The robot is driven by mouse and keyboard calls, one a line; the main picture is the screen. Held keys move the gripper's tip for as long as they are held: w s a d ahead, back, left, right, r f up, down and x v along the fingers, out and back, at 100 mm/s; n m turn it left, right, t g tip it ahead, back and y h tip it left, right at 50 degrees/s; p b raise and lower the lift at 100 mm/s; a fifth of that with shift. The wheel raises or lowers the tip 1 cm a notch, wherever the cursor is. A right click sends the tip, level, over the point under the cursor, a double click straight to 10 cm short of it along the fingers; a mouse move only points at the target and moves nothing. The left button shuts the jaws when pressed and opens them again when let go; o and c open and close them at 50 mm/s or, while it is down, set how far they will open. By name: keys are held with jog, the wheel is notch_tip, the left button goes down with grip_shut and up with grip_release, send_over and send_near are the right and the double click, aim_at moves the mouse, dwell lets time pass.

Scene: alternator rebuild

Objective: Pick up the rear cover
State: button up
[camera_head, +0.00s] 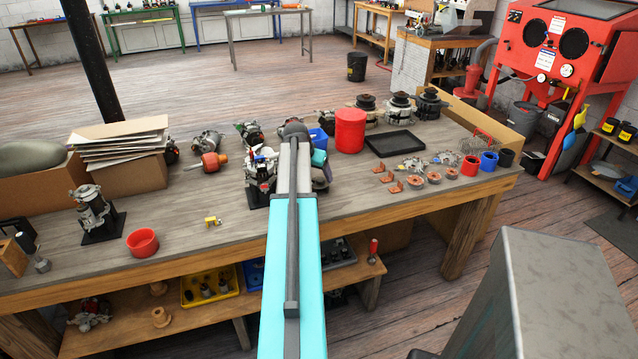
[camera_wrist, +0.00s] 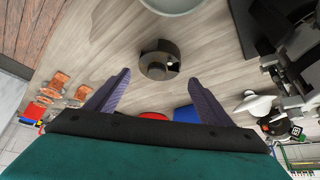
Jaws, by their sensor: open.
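In the wrist view, a small dark, round cover (camera_wrist: 158,62) with a cut-out in its side lies on the grey wooden bench top; it looks like the rear cover. My gripper (camera_wrist: 159,76) is open and empty, with its two purple fingers spread apart. The cover lies in line with the gap between the fingertips, and the gripper appears to be above the bench. I cannot tell the exact height. In the head view, my arm hides the cover and most of the gripper.
The workbench (camera_head: 215,235) is crowded. A red canister (camera_head: 350,131), a black tray (camera_head: 395,143) and several small parts stand to the right of my arm. A red bowl (camera_head: 142,242) and alternator parts stand to the left. In the wrist view, a grey round dish (camera_wrist: 174,5) is near the cover.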

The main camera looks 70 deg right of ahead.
aim_at(318, 179)
dwell(0.3)
jog(key=shift+p+x, duration=0.85)
jog(key=shift+x, duration=1.75)
jog(key=shift+c, duration=0.2)
jog(key=c, duration=0.9)
jog(key=shift+r, duration=0.1)
jog(key=shift+r+b, duration=1.05)
jog(key=shift+r, duration=3.85)
